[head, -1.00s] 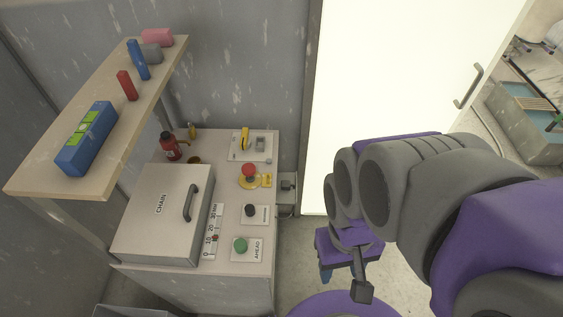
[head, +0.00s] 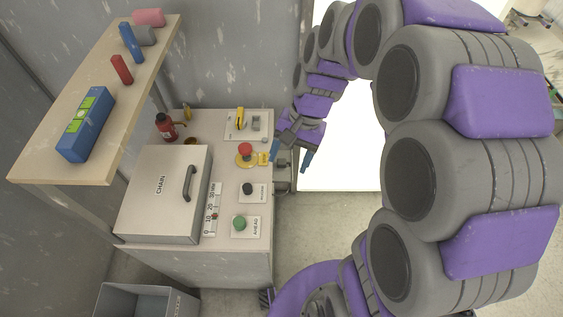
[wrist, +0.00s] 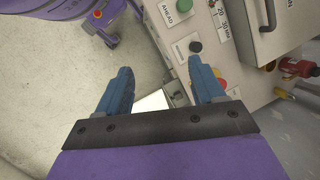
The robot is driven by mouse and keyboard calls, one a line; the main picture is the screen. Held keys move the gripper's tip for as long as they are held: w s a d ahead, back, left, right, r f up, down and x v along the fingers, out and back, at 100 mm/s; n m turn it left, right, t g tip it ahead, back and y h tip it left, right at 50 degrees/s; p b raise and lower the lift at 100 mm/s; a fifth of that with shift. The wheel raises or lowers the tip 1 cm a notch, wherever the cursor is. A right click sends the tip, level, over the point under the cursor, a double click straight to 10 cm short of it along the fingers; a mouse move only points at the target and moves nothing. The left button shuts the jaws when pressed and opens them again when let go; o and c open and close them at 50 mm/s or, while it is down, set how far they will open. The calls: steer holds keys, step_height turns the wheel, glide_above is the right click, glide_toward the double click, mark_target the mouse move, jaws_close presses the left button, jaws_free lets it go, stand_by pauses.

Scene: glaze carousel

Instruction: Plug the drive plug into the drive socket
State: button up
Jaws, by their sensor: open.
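A grey box-like fitting (head: 284,186) is on the right side of the cabinet, partly behind my gripper; it looks like the drive socket, but no label is readable. I cannot make out a separate drive plug. My gripper (head: 291,157) is at the cabinet's right edge, in front of that fitting. In the wrist view my gripper (wrist: 160,70) has its two blue fingers wide apart with nothing held between them. A grey-white part of the fitting (wrist: 177,98) shows beyond, near the right finger.
The cabinet top (head: 223,160) carries a red stop button (head: 245,149), black knob (head: 247,188), green button (head: 239,223), yellow-handled switch (head: 240,118) and CHAIN lid (head: 158,210). A shelf (head: 130,80) overhangs at left. A grey bin (head: 146,301) stands below. Floor at right is open.

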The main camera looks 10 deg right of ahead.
steer(key=w+d+f+m+t+y+p, duration=0.15)
steer(key=w+f+m, duration=0.35)
steer(key=w, duration=0.5)
steer(key=w+d+f+m+y+p, duration=0.1)
steer(key=w+d+f+m, duration=0.15)
steer(key=w+f, duration=0.6)
steer(key=w+d+f+m+p, duration=0.1)
steer(key=w+d+f+m, duration=0.2)
steer(key=f, duration=0.4)
steer(key=w+d+f+m+t+p, duration=0.1)
steer(key=w+d+f+m, duration=0.3)
steer(key=f, duration=0.4)
steer(key=shift+w+d, duration=0.6)
steer(key=shift+d, duration=0.5)
steer(key=b, duration=0.3)
glide_toward(284, 160)
steer(key=x, duration=0.4)
steer(key=shift+a+f, duration=0.15)
steer(key=shift+f, duration=0.05)
steer(key=shift+a+f, duration=0.1)
